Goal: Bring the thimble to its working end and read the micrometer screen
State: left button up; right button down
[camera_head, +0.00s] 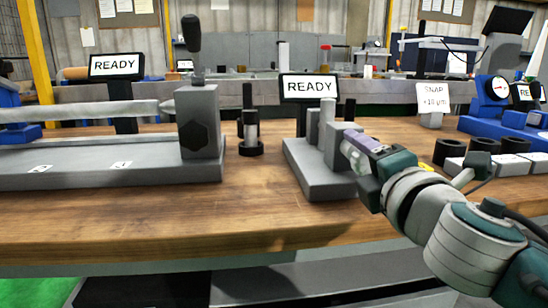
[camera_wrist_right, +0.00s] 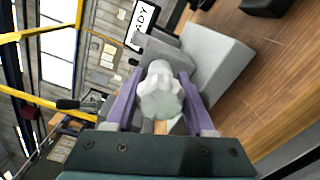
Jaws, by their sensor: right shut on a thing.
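The micrometer stands on the wooden bench, with a grey base (camera_head: 312,181) and upright grey blocks. Its screen (camera_head: 309,87) behind it reads READY; part of that screen shows sideways in the right wrist view (camera_wrist_right: 143,22). The thimble (camera_wrist_right: 158,92) is a pale, ribbed knob between the purple fingers of my right gripper (camera_wrist_right: 157,104). In the head view my right gripper (camera_head: 355,147) reaches in from the right against the micrometer's right side and hides the thimble. It is shut on the thimble. My left gripper is not in view.
At left stands a grey fixture (camera_head: 198,122) with a black-knobbed lever and its own READY screen (camera_head: 117,67). A dark cylindrical stand (camera_head: 250,135) is between the two devices. Black rings, pale blocks and a SNAP sign (camera_head: 433,95) are at right. The bench front is clear.

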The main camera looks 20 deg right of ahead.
jog(key=m, duration=0.4)
jog(key=shift+m+b, duration=0.3)
jog(key=shift+b, duration=0.1)
jog(key=m, duration=0.4)
jog(key=shift+m, duration=0.3)
jog(key=m+p, duration=0.1)
jog(key=m, duration=0.3)
jog(key=shift+r+m, duration=0.15)
jog(key=shift+m, duration=0.15)
jog(key=shift+m+p, duration=0.95)
jog(key=shift+m, duration=1.05)
jog(key=shift+c, duration=1.3)
grip_release()
jog(key=shift+s, duration=0.1)
